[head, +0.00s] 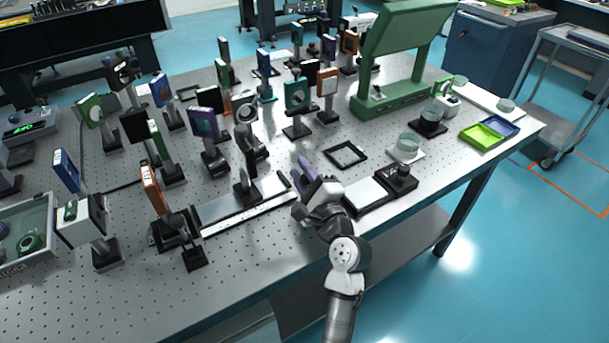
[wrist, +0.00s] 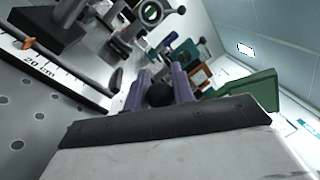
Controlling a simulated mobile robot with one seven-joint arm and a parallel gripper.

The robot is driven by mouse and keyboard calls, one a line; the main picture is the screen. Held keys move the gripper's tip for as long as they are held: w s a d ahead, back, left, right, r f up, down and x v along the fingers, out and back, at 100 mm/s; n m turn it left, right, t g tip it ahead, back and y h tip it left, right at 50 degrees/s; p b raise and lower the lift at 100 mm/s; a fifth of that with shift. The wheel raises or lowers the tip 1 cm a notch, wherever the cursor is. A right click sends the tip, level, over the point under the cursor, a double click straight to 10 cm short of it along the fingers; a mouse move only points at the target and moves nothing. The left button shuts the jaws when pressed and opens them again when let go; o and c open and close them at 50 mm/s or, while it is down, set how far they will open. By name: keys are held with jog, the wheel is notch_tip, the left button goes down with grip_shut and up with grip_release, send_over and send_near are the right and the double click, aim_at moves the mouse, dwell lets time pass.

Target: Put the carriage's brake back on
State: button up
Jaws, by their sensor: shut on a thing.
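The carriage (head: 243,187) is a dark block with an upright mount, sitting on a grey rail (head: 220,208) with a white scale along its front. In the wrist view the carriage (wrist: 62,22) is at the upper left, with an orange pointer (wrist: 29,43) by the scale (wrist: 55,72). My gripper (head: 303,172) is at the rail's right end, its purple fingers low over the table. In the wrist view my gripper (wrist: 159,90) is shut on a round black knob (wrist: 159,95) between the fingers. What the knob joins is hidden; I cannot make out the brake's position.
Several optic mounts stand behind the rail, including a teal one (head: 297,95). An empty black frame (head: 345,154) lies right of my gripper. A flat device with a black knob (head: 400,178) sits near the front edge. A green stand (head: 395,100) is at the back right.

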jog(key=shift+a, duration=0.1)
dwell(0.3)
jog(key=o, duration=1)
notch_tip(320, 180, up, 20)
jog(key=shift+p, duration=0.75)
